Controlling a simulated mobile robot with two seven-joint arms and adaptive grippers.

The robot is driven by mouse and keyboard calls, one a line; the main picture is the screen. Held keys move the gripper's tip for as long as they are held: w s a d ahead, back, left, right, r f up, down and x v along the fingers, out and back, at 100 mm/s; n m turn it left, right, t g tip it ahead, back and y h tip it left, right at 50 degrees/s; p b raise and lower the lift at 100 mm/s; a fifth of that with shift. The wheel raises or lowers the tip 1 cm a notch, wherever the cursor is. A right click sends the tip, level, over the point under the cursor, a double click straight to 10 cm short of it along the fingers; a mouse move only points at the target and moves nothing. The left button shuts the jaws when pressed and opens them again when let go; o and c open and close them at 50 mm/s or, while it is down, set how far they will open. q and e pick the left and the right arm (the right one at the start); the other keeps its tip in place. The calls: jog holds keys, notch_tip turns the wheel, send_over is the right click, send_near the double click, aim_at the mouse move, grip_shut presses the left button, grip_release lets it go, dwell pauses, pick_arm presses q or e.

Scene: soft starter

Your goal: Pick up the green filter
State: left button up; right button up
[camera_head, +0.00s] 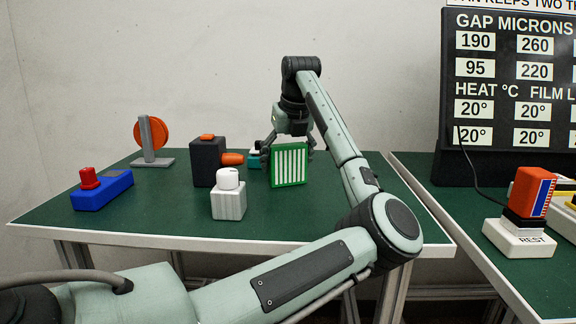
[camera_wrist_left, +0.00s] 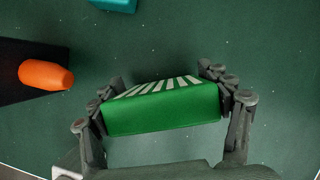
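The green filter (camera_head: 289,164), a green block with a white striped face, is upright at the back right of the left green table. My left gripper (camera_head: 291,142) reaches down over it from above. In the left wrist view the filter (camera_wrist_left: 163,108) is between the two fingers of the left gripper (camera_wrist_left: 168,92), which press against its two ends. I cannot tell whether its lower edge rests on the table. My right gripper is not in view.
Left of the filter are a black block with an orange knob (camera_head: 207,161), a white block with a round knob (camera_head: 229,196), a teal block (camera_head: 254,160), a blue block with a red button (camera_head: 102,188) and an orange disc on a grey stand (camera_head: 151,138). The table's front is clear.

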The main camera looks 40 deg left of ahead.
pick_arm(q)
jog(key=c, duration=0.6)
